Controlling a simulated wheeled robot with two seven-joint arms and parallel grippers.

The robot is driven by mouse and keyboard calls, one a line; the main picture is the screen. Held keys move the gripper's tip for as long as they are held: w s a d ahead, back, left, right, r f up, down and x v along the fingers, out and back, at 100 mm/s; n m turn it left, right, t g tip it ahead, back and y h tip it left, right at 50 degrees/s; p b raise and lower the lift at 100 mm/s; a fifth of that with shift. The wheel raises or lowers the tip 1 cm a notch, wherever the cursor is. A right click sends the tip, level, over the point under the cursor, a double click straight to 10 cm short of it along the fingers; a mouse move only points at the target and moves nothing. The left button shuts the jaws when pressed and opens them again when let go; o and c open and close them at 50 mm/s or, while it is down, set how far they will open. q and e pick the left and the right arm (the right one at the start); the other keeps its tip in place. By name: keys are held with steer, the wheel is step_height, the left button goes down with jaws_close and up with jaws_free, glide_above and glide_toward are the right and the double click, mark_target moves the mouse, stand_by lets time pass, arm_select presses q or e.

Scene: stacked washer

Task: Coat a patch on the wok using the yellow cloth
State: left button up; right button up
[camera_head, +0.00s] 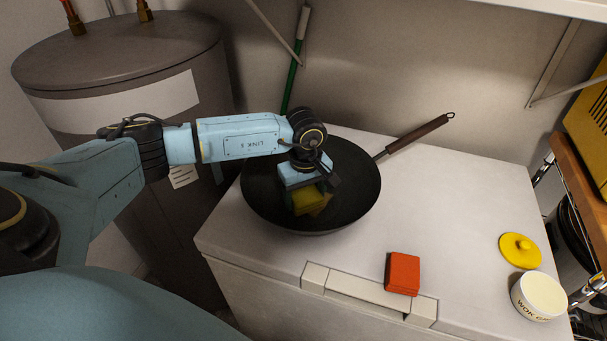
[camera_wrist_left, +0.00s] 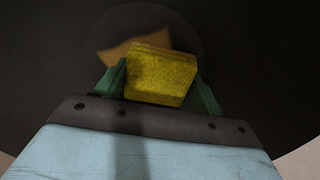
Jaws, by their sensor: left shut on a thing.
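The black wok (camera_head: 346,200) sits on the white chest top, its brown handle pointing to the back right. My left gripper (camera_head: 308,196) reaches down into the wok and is shut on the folded yellow cloth (camera_head: 307,203). The cloth also shows between the green fingers in the left wrist view (camera_wrist_left: 162,76). A brownish-orange patch (camera_wrist_left: 122,54) lies on the wok's inner floor, partly hidden behind the cloth; a bit of it shows beside the cloth in the head view (camera_head: 323,207). I cannot tell whether the cloth touches the wok. My right gripper is not in view.
A red-orange block (camera_head: 403,273) lies near the chest's front edge. An open white tub (camera_head: 539,296) with pale contents and a yellow lid (camera_head: 520,250) are at the right. A large grey tank (camera_head: 130,75) stands at the left.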

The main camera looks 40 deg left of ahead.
arm_select(q)
step_height(320, 180, up, 2)
steer(key=shift+r+p, duration=0.1)
steer(key=shift+p, duration=0.2)
steer(key=shift+r, duration=0.3)
step_height(320, 180, up, 3)
steer(key=shift+w+p, duration=0.15)
steer(key=shift+p, duration=1.05)
steer(key=shift+r+p, duration=0.4)
steer(key=shift+r, duration=0.75)
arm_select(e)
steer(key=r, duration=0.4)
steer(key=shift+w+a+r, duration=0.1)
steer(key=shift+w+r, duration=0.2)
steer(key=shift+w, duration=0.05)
arm_select(q)
steer(key=shift+f, duration=0.1)
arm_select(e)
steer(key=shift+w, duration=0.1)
arm_select(q)
steer(key=shift+d, duration=0.1)
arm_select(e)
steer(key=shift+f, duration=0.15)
